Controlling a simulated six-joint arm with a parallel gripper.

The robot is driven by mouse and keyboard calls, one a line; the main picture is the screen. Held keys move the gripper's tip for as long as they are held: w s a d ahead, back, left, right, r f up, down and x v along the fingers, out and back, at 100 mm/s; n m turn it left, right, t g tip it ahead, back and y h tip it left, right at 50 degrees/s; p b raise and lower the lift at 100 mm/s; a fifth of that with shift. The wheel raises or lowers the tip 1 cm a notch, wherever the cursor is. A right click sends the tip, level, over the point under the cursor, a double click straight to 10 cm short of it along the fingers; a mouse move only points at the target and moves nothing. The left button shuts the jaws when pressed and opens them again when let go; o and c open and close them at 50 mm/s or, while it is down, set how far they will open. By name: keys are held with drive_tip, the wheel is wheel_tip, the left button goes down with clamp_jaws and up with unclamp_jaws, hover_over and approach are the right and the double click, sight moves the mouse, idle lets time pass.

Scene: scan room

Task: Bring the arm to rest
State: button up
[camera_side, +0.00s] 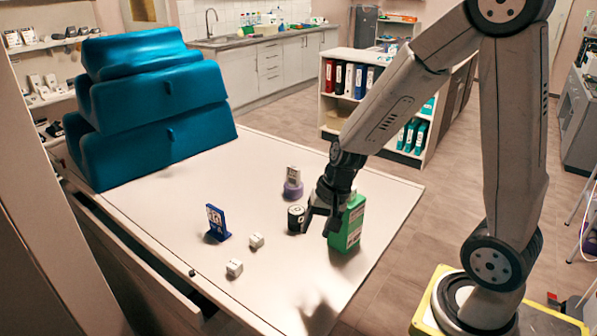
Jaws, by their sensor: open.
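My gripper (323,218) points down over the right part of the white table (180,225). It is open, and nothing shows between its fingers. A green box (348,228) with a white label stands upright just to the right of the gripper, partly hidden behind it. A small black cylinder (296,218) with a white mark stands just to the left of the fingers. I cannot tell whether the gripper touches either one.
A purple round piece holding a grey block (293,184) stands behind the cylinder. Stacked teal cushions (155,105) fill the back left. The table's middle left is clear.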

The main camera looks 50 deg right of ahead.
drive_tip(key=s+n, duration=0.1)
drive_tip(key=n, duration=0.2)
drive_tip(key=s+a+n+h, duration=0.1)
drive_tip(key=n, duration=0.2)
drive_tip(key=s+a+r+n+h, duration=0.1)
drive_tip(key=s+n, duration=0.1)
drive_tip(key=n, duration=0.1)
drive_tip(key=shift+a+n, duration=0.2)
drive_tip(key=shift+n, duration=0.2)
idle(0.4)
